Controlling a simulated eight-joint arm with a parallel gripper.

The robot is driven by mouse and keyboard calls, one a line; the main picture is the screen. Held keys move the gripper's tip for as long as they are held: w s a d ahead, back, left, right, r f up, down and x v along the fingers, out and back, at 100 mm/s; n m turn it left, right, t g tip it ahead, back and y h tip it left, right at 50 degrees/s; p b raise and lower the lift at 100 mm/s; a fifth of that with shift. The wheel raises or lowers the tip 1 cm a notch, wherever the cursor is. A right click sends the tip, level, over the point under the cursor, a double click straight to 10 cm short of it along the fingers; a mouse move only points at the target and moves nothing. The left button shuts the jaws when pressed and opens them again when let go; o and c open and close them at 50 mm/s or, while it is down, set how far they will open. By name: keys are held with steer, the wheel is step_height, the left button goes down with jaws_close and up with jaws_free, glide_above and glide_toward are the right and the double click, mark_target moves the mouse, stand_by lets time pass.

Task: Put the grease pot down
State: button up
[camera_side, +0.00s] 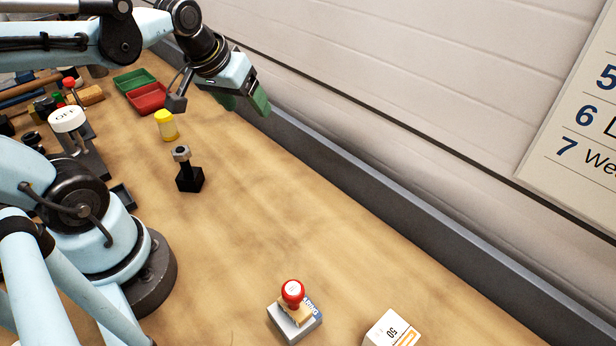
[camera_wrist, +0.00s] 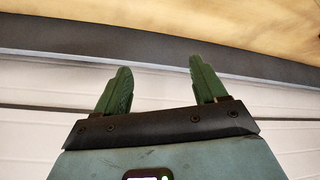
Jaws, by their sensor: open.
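A small yellow pot (camera_side: 166,125) with a pale yellow lid stands upright on the wooden bench; it looks like the grease pot, though I see no label. My gripper (camera_side: 248,102) is up and to the right of it in the side view, near the bench's wall-side edge and apart from the pot. In the wrist view my gripper (camera_wrist: 160,66) shows two green fingers spread wide with nothing between them. The pot is not in the wrist view.
A black stand with a grey bolt-like top (camera_side: 189,170) is near the pot. Green (camera_side: 134,80) and red (camera_side: 148,97) trays lie behind it. A red-knobbed stamp (camera_side: 293,305) and a white box (camera_side: 393,329) are at the front. The middle of the bench is clear.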

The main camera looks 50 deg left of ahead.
steer(key=s+d+f+m+t+h, duration=0.1)
steer(key=d+m, duration=0.3)
steer(key=d, duration=0.2)
steer(key=shift+s+d+f+m+t, duration=0.15)
steer(key=shift+d+m+t, duration=0.15)
steer(key=shift+d+t, duration=0.1)
stand_by(0.7)
